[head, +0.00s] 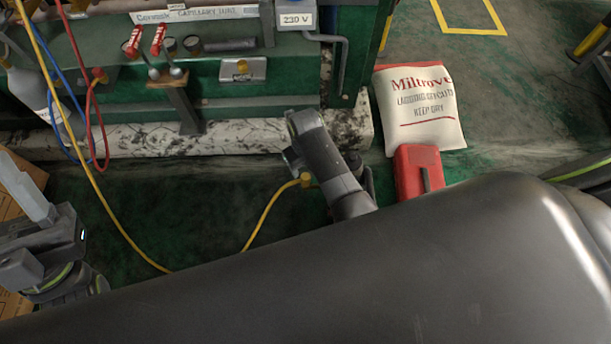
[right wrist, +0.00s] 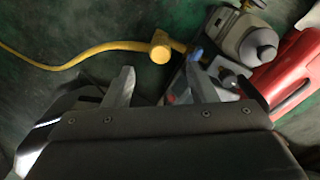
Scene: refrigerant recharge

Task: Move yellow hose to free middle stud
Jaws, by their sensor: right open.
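I cannot identify the middle stud for certain.
A green bench (head: 210,88) carries red-handled valves (head: 132,42) and a metal plate (head: 242,70) with a yellow fitting. Red (head: 88,120) and blue (head: 48,75) hoses hang at left.

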